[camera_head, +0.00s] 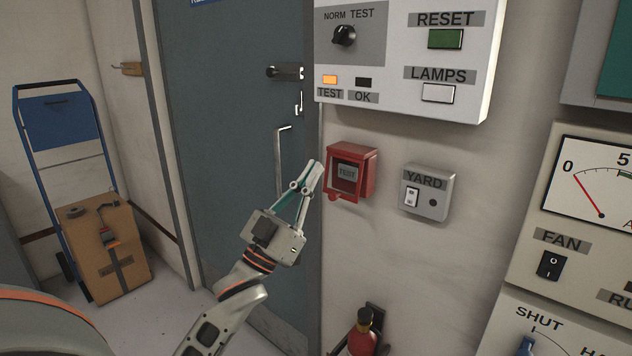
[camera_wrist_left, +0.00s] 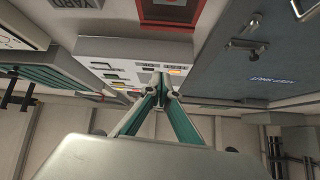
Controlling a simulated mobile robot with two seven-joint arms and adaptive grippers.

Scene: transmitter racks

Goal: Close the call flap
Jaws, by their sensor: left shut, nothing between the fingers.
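The red call box (camera_head: 368,176) is on the wall beside the door frame, below the white panel. Its front shows a grey plate marked TEST inside a red surround, and a small red tab sticks out at its lower left. I cannot clearly tell how far its flap stands open. My left gripper (camera_head: 317,168) is shut and empty, its fingertips just left of the box, with no clear contact. In the left wrist view the red box (camera_wrist_left: 172,22) shows in part at the top, apart from the shut fingertips (camera_wrist_left: 160,80). My right gripper is out of view.
The YARD switch box (camera_head: 428,194) is just right of the red box. The white panel (camera_head: 408,60) with a knob and buttons juts out above. The blue-grey door (camera_head: 225,120) with its handles is at left. A red extinguisher (camera_head: 362,338) is below.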

